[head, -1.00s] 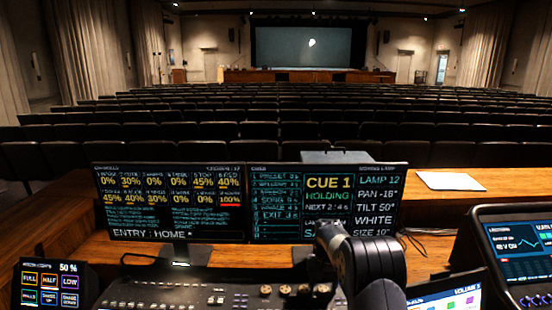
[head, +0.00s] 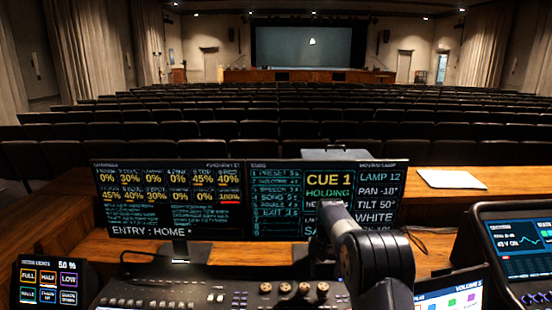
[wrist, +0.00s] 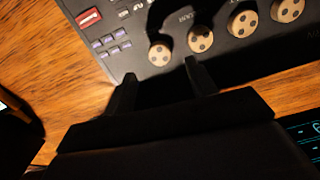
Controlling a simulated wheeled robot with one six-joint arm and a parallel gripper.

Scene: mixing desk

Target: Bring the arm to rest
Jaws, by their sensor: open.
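In the wrist view my gripper (wrist: 160,84) has its two dark fingers apart with nothing between them. It is over the wooden desk (wrist: 50,50) and the near edge of the black console (wrist: 120,40), with round tan knobs (wrist: 200,38) just beyond the fingertips. I cannot tell the height above the console. In the head view my arm (head: 370,250) rises from the lower right and bends over the console (head: 210,295), in front of the right monitor. The fingers are hidden in that view.
Two monitors (head: 165,200) stand behind the console. A touch panel (head: 48,283) is at the left, and a tablet (head: 455,295) and a larger tilted screen (head: 520,250) are at the right. White paper (head: 450,179) lies on the ledge. Rows of seats and a stage fill the background.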

